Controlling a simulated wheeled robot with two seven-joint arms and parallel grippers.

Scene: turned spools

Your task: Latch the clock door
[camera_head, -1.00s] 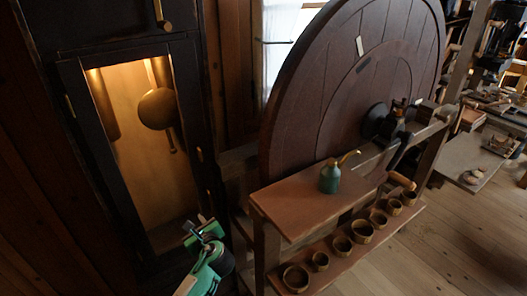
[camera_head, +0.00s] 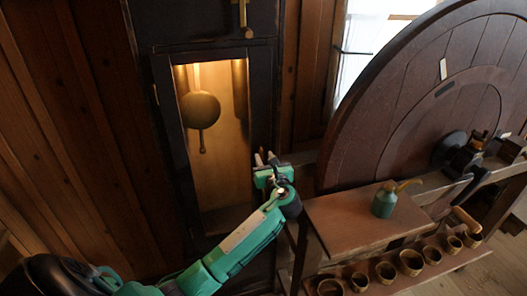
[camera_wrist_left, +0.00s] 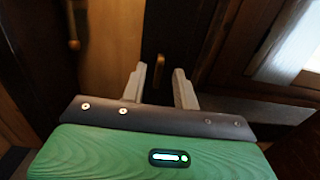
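The clock door (camera_head: 161,119) is a tall dark frame around a lit window, with a brass pendulum (camera_head: 201,110) visible inside. It looks flush with the case, but I cannot tell whether it is fully closed. My left gripper (camera_head: 265,158) is at the door's right edge, about mid-height. In the left wrist view its two grey fingers (camera_wrist_left: 160,78) are apart with nothing held. A small upright brass piece (camera_wrist_left: 159,66), probably the latch, shows beyond and between the fingertips, on dark wood. I see no contact with it. My right gripper is not in view.
Close to the right of the clock stands a bench (camera_head: 345,222) carrying a green oil can (camera_head: 384,203), with a large wooden wheel (camera_head: 400,110) behind it. Several small round pots (camera_head: 411,262) line a lower shelf. A plank wall (camera_head: 75,110) is at left.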

